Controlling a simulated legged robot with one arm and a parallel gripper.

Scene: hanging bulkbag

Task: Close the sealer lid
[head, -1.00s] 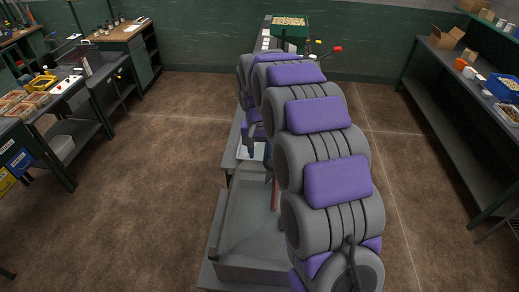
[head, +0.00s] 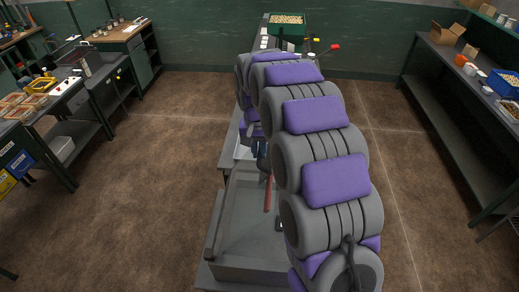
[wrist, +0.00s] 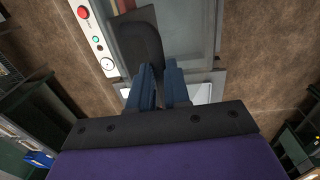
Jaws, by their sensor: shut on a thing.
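The sealer (head: 238,266) is a grey, box-like machine below my arm, and my arm covers its right side. A reddish bar (head: 268,197) rises over it, with a dark part at its upper end. In the wrist view, the sealer's grey top (wrist: 187,30) lies beyond my fingers. My gripper (wrist: 160,88) has two blue fingers close together, shut on a dark rounded handle (wrist: 140,45). The handle extends away from the fingertips over the grey top. The contact between fingers and handle is partly hidden. I cannot tell how far the lid is open.
A white panel (wrist: 97,42) with a red button and a dial borders the sealer. Workbenches with bins and tools stand at the left (head: 62,98) and right (head: 445,75). A green bin (head: 287,22) stands at the back. Brown floor is clear on both sides.

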